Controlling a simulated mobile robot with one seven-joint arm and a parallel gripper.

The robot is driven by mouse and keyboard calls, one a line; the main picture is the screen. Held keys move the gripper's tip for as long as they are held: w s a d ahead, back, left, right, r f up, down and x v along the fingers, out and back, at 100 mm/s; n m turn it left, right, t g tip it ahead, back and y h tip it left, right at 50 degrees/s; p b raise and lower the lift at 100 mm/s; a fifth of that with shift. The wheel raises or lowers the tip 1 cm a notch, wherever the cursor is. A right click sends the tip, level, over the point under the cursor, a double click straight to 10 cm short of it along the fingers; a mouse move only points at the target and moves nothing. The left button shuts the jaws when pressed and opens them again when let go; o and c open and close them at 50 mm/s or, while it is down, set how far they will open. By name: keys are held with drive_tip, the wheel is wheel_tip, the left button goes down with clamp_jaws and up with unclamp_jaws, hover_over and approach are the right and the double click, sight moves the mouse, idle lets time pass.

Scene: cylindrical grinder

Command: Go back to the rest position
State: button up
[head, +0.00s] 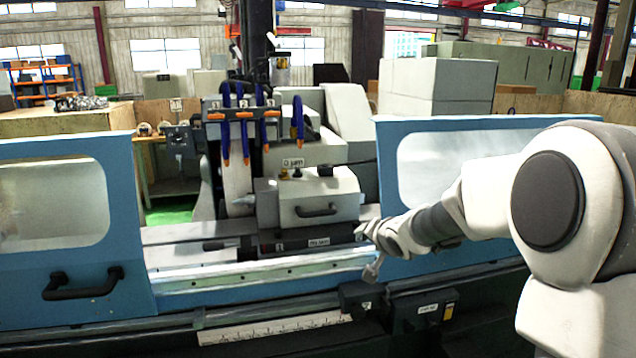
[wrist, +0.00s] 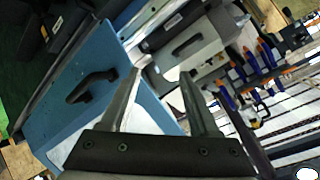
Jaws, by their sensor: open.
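My arm reaches in from the right in the head view. My gripper (head: 371,268) is small there, in front of the gap between the grinder's two blue doors, near the right door's edge. In the wrist view my gripper (wrist: 160,75) shows two long fingers spread apart with nothing between them. The cylindrical grinder (head: 250,272) fills the middle of the head view. Its grey headstock block (head: 318,197) with a black handle sits behind the gripper. The head view does not show clearly whether the gripper touches anything.
The left blue door (head: 120,250) has a black handle (head: 83,284). The right blue door (head: 408,262) lies behind my arm. Blue hoses with orange tips (head: 243,125) hang above the grinder bed. Black boxes (head: 420,309) stick out along the machine's front.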

drive_tip(key=s+d+r+n+g+h, duration=0.1)
drive_tip(key=s+d+r+h, duration=0.15)
drive_tip(key=s, duration=0.75)
drive_tip(key=s+d+r+n+g+h, duration=0.15)
drive_tip(key=s+r, duration=0.25)
drive_tip(key=s, duration=0.5)
drive_tip(key=s+a+f+n+g+y, duration=0.1)
drive_tip(key=s+n, duration=0.1)
drive_tip(key=s, duration=0.8)
drive_tip(key=s+a+f+n+g+y, duration=0.1)
drive_tip(key=s+f+n+g, duration=0.1)
drive_tip(key=s, duration=0.7)
drive_tip(key=shift+s, duration=0.4)
drive_tip(key=shift+c, duration=1)
